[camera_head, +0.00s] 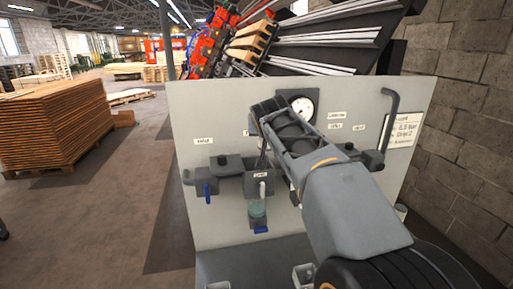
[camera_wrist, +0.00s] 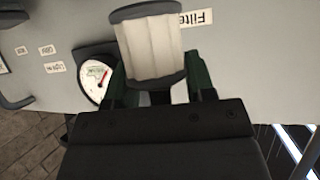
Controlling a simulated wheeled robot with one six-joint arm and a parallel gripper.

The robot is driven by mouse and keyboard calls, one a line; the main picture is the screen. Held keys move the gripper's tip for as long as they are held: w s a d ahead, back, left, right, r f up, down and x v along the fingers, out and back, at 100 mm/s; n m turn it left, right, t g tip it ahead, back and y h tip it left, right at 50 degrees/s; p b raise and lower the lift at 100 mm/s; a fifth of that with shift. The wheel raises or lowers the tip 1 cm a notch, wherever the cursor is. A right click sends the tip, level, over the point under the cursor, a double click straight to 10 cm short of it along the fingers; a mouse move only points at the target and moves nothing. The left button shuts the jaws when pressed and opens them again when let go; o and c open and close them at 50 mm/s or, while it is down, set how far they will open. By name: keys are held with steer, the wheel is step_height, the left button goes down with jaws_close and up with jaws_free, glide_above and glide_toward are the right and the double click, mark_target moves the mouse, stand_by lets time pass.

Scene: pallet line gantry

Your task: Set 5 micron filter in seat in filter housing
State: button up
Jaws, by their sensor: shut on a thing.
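In the wrist view, the filter (camera_wrist: 150,45) is a white pleated cylinder with grey end caps. My gripper (camera_wrist: 158,88) has its green fingers shut on it, one on each side. The filter is in front of the pale panel and looks apart from it. In the head view, my arm reaches up across the panel and hides the filter and most of the gripper.
The upright panel (camera_head: 215,115) carries a round gauge (camera_head: 303,107), also in the wrist view (camera_wrist: 96,77), a valve with a blue handle (camera_head: 207,188) and a bent grey pipe (camera_head: 390,110). A block wall stands right. Stacked boards (camera_head: 50,125) stand left, with open floor between.

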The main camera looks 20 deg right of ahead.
steer(key=w+f, duration=0.1)
steer(key=f, duration=0.2)
steer(key=w+f, duration=0.2)
steer(key=w+a+f, duration=0.1)
steer(key=f, duration=0.2)
steer(key=shift+w+f+p, duration=0.15)
steer(key=shift+f+p, duration=0.15)
steer(key=shift+p, duration=0.05)
steer(key=shift+f+b, duration=0.6)
steer(key=shift+b, duration=0.3)
steer(key=o, duration=1)
steer(key=r+b+v, duration=0.1)
steer(key=v, duration=1.2)
steer(key=s+a+f+n+g+y, duration=0.1)
steer(key=s+a+f+g, duration=0.1)
steer(key=s+f, duration=0.3)
steer(key=s+a+f+n+g+y, duration=0.2)
steer(key=s+f, duration=0.4)
steer(key=f, duration=0.3)
steer(key=s+a+f+n+g+y, duration=0.1)
steer(key=s+a+f+g, duration=0.1)
steer(key=s+f, duration=0.3)
steer(key=shift+s+a+f+n+g+y, duration=0.15)
steer(key=shift+a+f+y, duration=0.1)
steer(key=shift+f, duration=0.55)
steer(key=shift+s+a+f+n+g+y, duration=0.1)
steer(key=shift+a+f+n+g+y, duration=0.1)
steer(key=shift+f, duration=0.55)
